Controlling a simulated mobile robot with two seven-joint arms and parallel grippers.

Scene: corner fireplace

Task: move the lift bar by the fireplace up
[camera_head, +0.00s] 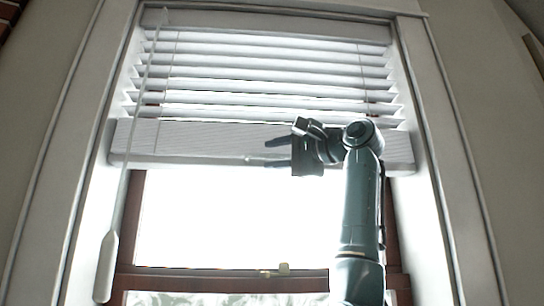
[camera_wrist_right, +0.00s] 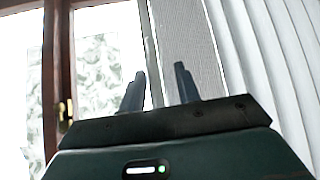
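The lift bar (camera_head: 190,137) is the broad pale bottom rail of a white window blind, level across the window below the slats. It also shows as a grey ribbed strip in the right wrist view (camera_wrist_right: 188,40). My right gripper (camera_head: 268,152) is at the bar's lower right half, its fingers pointing left across the bar's face and lower edge. My left gripper is not in view.
White slats (camera_head: 260,75) hang above the bar. A long white wand (camera_head: 107,262) hangs at the left. A brown window frame (camera_head: 123,240) with a brass latch (camera_wrist_right: 63,115) surrounds the bright glass. The space below the bar is open except for my right arm.

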